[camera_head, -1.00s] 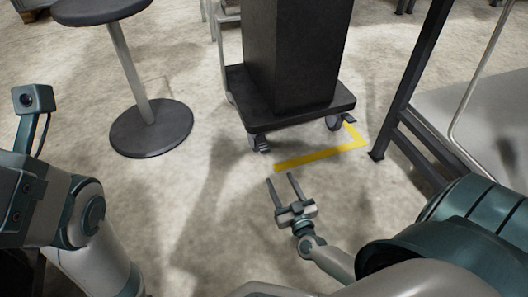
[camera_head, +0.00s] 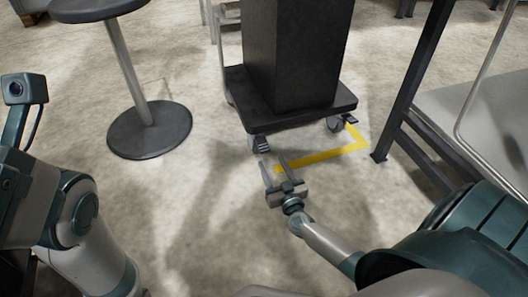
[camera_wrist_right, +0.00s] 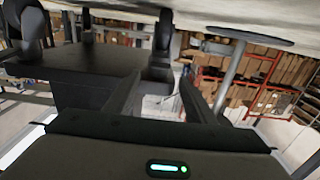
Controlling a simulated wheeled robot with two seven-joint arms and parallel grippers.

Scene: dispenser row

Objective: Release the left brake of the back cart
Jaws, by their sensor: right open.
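The cart (camera_head: 245,82) is a dark flat platform on casters, carrying a tall black box (camera_head: 290,55). Its front left caster (camera_head: 255,141) has a small grey brake pedal (camera_head: 263,146) sticking out toward me. The front right caster (camera_head: 334,124) has a similar pedal (camera_head: 351,120). My right gripper (camera_head: 273,163) is open and empty, just in front of the left pedal, with a small gap seeming to remain. In the upside-down right wrist view, the left caster (camera_wrist_right: 163,32) shows beyond the open fingers; its pedal is not clear there. My left arm shows at the left, its fingers out of sight.
A yellow floor line (camera_head: 325,155) forms a corner beside the cart. A round stool base (camera_head: 150,129) stands to the left. A dark frame leg (camera_head: 411,85) and a grey panel (camera_head: 480,110) stand to the right. The floor between stool and cart is clear.

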